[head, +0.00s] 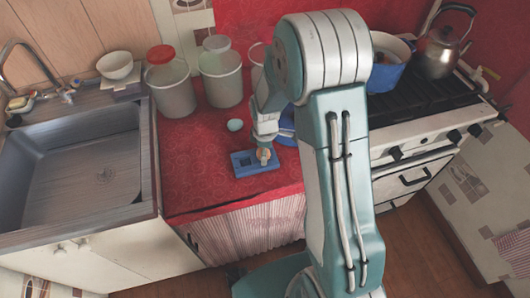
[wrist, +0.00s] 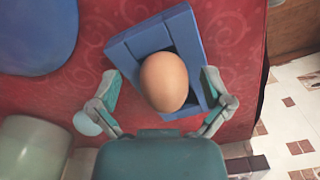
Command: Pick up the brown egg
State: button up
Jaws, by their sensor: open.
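The brown egg (wrist: 164,82) rests in a slot of a blue tray (wrist: 142,40) in the wrist view. In the head view the blue tray (head: 240,160) lies on the red counter near its front edge, and the egg is mostly hidden by my gripper. My gripper (wrist: 161,80) is open, with one finger on each side of the egg in the wrist view. Gaps show between the egg and both fingers. The egg's lower end is close to the palm in the picture. In the head view my gripper (head: 265,152) points down over the tray.
A pale blue egg-like object (head: 235,125) lies behind the tray on the counter. A blue round thing (wrist: 38,35) is partly hidden by my arm in the head view. Tall canisters (head: 172,92) stand at the back. A sink (head: 75,165) is left, a stove (head: 425,105) right.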

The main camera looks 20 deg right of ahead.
jog(key=shift+a, duration=0.1)
jog(key=c, duration=0.3)
jog(key=shift+a, duration=0.4)
jog(key=c, duration=0.5)
jog(key=shift+d, duration=0.3)
